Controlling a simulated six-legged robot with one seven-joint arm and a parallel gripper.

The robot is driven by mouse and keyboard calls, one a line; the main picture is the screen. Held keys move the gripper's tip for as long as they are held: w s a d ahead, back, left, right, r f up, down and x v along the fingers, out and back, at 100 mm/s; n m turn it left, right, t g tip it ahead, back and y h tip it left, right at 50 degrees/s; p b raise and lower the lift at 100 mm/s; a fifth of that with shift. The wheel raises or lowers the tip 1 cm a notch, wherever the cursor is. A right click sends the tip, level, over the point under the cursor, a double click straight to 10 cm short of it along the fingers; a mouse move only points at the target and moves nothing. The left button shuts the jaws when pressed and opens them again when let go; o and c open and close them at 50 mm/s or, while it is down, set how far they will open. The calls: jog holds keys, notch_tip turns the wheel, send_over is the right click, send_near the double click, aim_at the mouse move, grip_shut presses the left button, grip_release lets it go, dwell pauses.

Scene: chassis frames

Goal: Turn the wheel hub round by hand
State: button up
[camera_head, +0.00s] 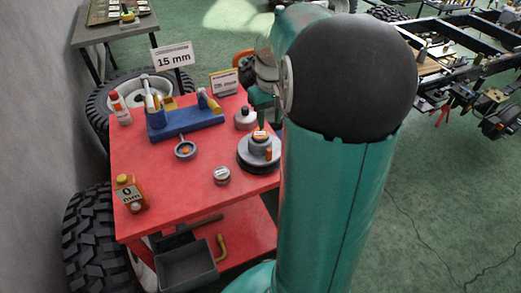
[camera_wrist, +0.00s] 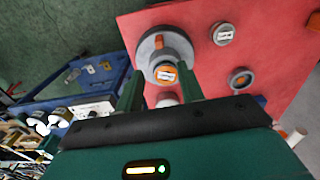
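The wheel hub (camera_head: 258,155) is a grey round disc with a dark lower rim and a raised centre. It lies flat near the right edge of the red cart top. In the wrist view the hub (camera_wrist: 147,47) is at upper centre, with an orange mark on its disc and an orange-and-white label on its centre. My gripper (camera_wrist: 160,70) is open, its two green fingers apart on either side of the raised centre in the picture. I cannot tell whether they touch it. In the head view my arm hides most of the gripper.
Tyres (camera_head: 92,235) stand at left. A vehicle chassis (camera_head: 470,45) is at upper right.

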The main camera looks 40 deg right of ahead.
aim_at(269, 149)
notch_tip(269, 149, down, 14)
jog(key=shift+d+f, duration=0.1)
jog(key=shift+d, duration=0.05)
dwell(0.5)
jog(key=shift+c, duration=0.2)
grip_shut()
